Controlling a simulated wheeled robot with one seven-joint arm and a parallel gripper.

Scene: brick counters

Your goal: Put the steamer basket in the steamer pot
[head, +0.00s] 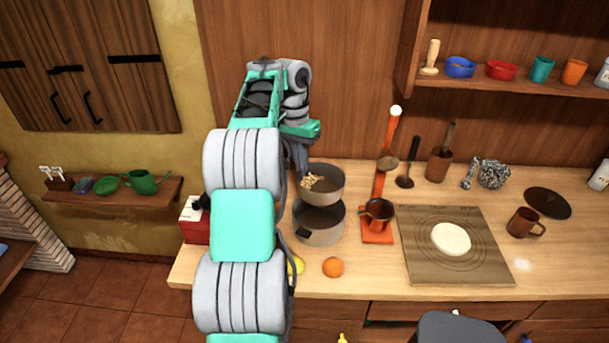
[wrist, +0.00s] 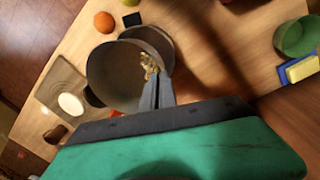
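The steamer basket (head: 329,194) is a grey round vessel with some pale yellowish food at its left inner side. It also shows large in the wrist view (wrist: 112,72). My gripper (head: 303,172) is shut on the basket's rim, with its dark fingers (wrist: 157,92) beside the food. The steamer pot (head: 322,237) is a wider grey pot with a dark handle on the counter. In the head view the basket is above the pot's back part. In the wrist view the basket covers much of the pot (wrist: 161,43), whose rim shows to one side. The basket's underside is hidden.
An orange (head: 333,267) and a partly hidden lemon (head: 298,265) lie in front of the pot. A board with dough (head: 451,238) lies further right. A red box (head: 193,222) stands left.

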